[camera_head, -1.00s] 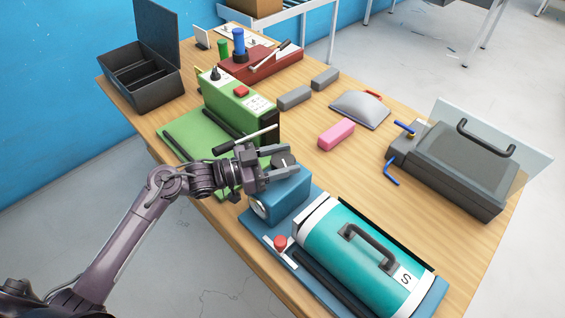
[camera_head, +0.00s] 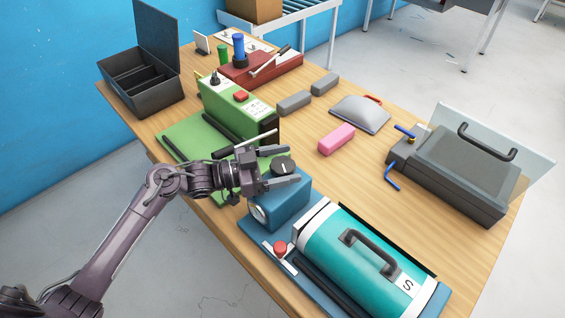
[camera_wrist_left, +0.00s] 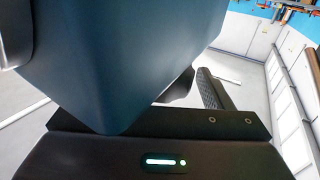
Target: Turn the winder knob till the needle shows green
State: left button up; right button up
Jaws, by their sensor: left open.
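The winder is a blue box (camera_head: 290,197) at the near edge of the table. Its black round knob (camera_head: 284,163) with a small white mark is on top. The round gauge (camera_head: 258,214) is on the box's left face; its needle is too small to read. My left gripper (camera_head: 279,166) is open at the knob, one finger on the far side and one on the near side. I cannot tell whether either finger touches it. In the left wrist view the blue box (camera_wrist_left: 120,60) fills much of the picture, with one dark finger (camera_wrist_left: 213,90) beside it.
A teal cylinder (camera_head: 340,245) with a black handle and a red button (camera_head: 280,248) adjoin the winder. A green machine (camera_head: 238,110) stands behind my gripper. A pink block (camera_head: 337,139) and a grey case (camera_head: 450,172) lie to the right, with bare table between.

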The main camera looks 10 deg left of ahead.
aim_at(268, 202)
pick_arm(q)
jog(key=shift+r, duration=0.1)
notch_tip(268, 202, up, 20)
jog(key=b, duration=0.2)
pick_arm(e)
notch_tip(268, 202, down, 2)
dwell(0.3)
